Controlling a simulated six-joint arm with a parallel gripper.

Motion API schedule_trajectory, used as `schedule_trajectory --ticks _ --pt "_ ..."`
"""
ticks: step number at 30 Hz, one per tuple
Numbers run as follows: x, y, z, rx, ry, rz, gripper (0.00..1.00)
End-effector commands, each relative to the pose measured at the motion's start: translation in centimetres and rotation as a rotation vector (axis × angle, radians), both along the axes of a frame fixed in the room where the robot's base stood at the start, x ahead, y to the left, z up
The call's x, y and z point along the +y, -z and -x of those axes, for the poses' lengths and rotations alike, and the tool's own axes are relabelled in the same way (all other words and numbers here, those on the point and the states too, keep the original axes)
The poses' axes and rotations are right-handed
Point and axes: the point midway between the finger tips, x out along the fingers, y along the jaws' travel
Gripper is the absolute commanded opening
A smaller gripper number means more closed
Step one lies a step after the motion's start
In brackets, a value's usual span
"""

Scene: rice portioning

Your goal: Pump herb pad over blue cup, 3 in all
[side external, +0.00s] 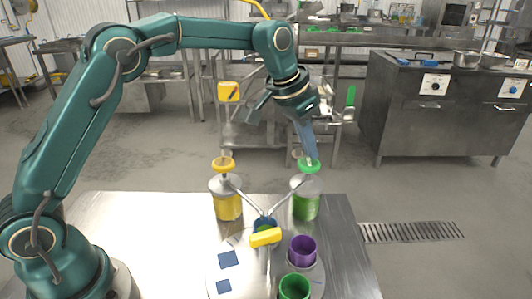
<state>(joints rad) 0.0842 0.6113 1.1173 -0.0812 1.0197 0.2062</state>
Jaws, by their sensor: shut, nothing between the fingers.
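The green pad (308,165), which I take to be the herb pad, tops a clear dispenser with green contents (306,205) at the back right of the steel table. My gripper (310,155) is shut and empty, pointing down with its tips at the green pad; I cannot tell whether they touch or press it. The blue cup (264,224) stands on the round turntable, where the dispensers' spouts meet. A yellow bar partly hides it, and its contents cannot be seen.
A yellow-topped dispenser (227,203) stands to the left. The yellow bar (265,237) is in front of the blue cup. The turntable (240,272) also bears a purple cup (302,251), a green cup (294,288) and dark blue squares. The table's left part (130,225) is clear.

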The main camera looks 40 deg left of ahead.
Motion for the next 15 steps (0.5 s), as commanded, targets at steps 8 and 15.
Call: schedule_trajectory --ticks 8,15 --pt "0.0 1.0 0.0 0.002 0.0 0.0 0.0" --pt "0.0 1.8 0.0 0.002 0.0 0.0 0.0"
